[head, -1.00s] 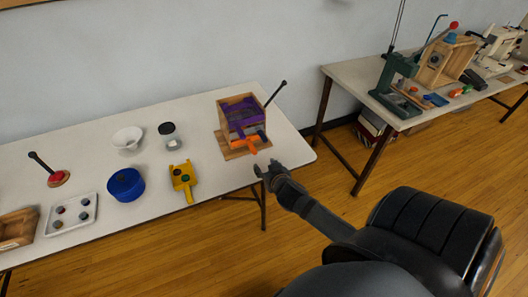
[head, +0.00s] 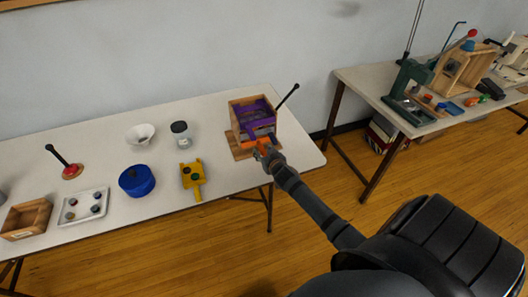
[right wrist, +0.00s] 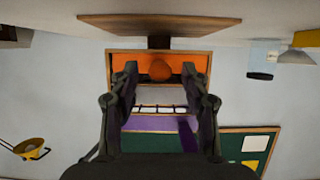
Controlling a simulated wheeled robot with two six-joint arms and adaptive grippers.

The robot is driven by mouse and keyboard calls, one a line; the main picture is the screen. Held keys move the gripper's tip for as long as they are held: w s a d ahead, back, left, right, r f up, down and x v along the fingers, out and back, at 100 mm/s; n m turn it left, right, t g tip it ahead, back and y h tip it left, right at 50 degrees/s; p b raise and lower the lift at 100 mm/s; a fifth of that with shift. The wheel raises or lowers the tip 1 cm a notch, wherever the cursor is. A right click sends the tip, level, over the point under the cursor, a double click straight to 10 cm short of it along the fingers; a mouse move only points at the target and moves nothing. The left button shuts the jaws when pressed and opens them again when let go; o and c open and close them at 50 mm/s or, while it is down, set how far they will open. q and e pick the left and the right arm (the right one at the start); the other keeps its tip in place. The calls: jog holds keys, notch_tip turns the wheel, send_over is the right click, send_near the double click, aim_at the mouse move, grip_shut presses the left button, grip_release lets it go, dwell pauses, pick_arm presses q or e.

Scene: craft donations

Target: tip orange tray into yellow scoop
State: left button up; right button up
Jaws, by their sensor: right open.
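The orange tray (head: 250,143) sits at the front of a wooden box with purple parts (head: 255,117), near the right end of the table. My right gripper (head: 262,147) is at the tray's front. In the right wrist view the open fingers (right wrist: 160,78) stand on either side of a round orange knob (right wrist: 160,69) on the tray's orange front (right wrist: 203,62). I cannot tell whether they touch it. The tray's inside is hidden. The yellow scoop (head: 189,169) lies on the table to the left, its handle toward the front edge, with dark round pieces in it. My left gripper is not in view.
A black lever (head: 287,96) rises beside the wooden box. Bare tabletop lies between scoop and box.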

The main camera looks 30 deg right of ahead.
jog(key=shift+w, duration=0.15)
grip_shut()
jog(key=c, duration=0.7)
grip_release()
grip_shut()
jog(key=shift+r+p, duration=0.25)
jog(key=shift+p, duration=0.1)
jog(key=shift+f, duration=0.1)
